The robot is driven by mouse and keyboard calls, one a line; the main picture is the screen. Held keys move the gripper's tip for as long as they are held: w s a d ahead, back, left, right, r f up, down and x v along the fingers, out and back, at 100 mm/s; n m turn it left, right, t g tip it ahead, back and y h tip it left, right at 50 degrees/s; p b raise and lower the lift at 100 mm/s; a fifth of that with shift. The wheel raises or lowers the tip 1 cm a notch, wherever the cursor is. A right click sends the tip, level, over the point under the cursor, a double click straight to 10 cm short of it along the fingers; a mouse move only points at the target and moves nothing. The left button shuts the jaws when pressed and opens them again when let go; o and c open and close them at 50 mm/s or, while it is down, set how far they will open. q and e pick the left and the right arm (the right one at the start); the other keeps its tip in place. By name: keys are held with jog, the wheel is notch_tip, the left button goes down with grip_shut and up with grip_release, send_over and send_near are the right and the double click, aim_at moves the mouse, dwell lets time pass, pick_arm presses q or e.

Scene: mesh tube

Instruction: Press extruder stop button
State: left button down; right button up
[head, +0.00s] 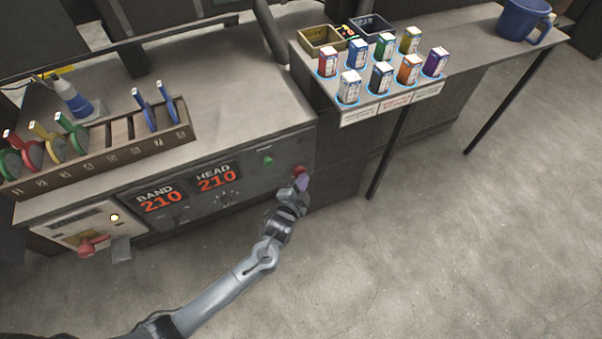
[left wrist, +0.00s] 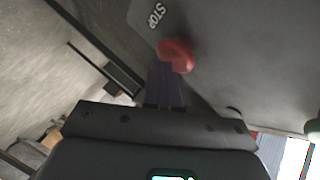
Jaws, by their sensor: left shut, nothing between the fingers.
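The red stop button (head: 299,170) sticks out near the right end of the machine's front panel. In the left wrist view the red button (left wrist: 177,54) is beside the white word STOP (left wrist: 156,15). My left gripper (head: 302,184) is shut and empty, with its purplish fingers just below and in front of the button. In the left wrist view the tips of my left gripper (left wrist: 165,68) meet the button's lower edge in the picture. I cannot tell whether they touch it. My right gripper is not in view.
A green button (head: 267,160) sits left of the red one. The panel has red 210 displays (head: 217,179) and a red handle (head: 92,245) at lower left. A tool rack (head: 105,150) stands on the machine top. A side shelf (head: 495,50) holds small boxes and a blue mug (head: 523,20).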

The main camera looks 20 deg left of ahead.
pick_arm(q)
jog(key=shift+s+d+p, duration=0.35)
jog(key=shift+s+d, duration=0.15)
jog(key=shift+d+r, duration=0.1)
jog(key=s+d+p, duration=0.2)
jog(key=s+d, duration=0.1)
jog(key=shift+s+d+p, duration=0.1)
jog(key=shift+d+p, duration=0.2)
jog(key=shift+d, duration=0.05)
dwell(0.5)
jog(key=shift+s, duration=0.1)
dwell(0.3)
